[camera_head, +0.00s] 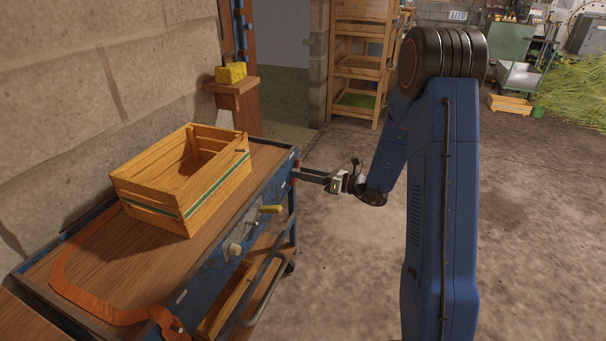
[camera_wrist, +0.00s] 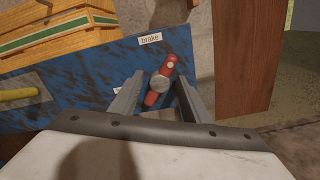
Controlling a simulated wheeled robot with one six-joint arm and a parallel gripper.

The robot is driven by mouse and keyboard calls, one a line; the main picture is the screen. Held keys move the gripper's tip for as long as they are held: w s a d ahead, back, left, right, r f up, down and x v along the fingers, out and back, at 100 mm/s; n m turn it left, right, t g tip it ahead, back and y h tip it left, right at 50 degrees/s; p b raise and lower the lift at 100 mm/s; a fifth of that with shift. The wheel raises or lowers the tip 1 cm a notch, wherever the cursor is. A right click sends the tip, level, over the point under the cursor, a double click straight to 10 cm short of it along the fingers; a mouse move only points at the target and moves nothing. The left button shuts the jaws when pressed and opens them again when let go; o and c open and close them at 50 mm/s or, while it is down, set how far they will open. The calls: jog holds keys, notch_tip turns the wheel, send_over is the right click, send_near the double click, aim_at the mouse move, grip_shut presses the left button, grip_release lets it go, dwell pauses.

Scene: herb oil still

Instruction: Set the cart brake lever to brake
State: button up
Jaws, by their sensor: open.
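The red brake lever (camera_wrist: 169,66) is on the cart's blue side panel in the wrist view. It has a round grey pivot (camera_wrist: 160,83) and slants, with its upper end just below and right of a white label reading "brake" (camera_wrist: 150,39). A second label, mostly hidden by the left finger, shows at the panel's lower middle. My gripper (camera_wrist: 160,86) is open, with one finger on each side of the lever; I cannot tell whether either touches it. In the head view my gripper (camera_head: 310,176) reaches the cart's far end, where little of the lever shows.
The cart (camera_head: 110,262) stands along a block wall with a wooden crate (camera_head: 211,210) and an orange-brown strap on top. A yellow handle (camera_head: 270,209) sticks out of its side. A wooden post with a yellow block stands behind.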

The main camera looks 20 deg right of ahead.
jog(key=c, duration=1.1)
jog(key=shift+o, duration=0.2)
jog(key=shift+n, duration=0.4)
jog(key=shift+s+n, duration=0.1)
jog(key=shift+n, duration=3.4)
jog(key=o, duration=1.1)
jog(key=shift+c, duration=0.2)
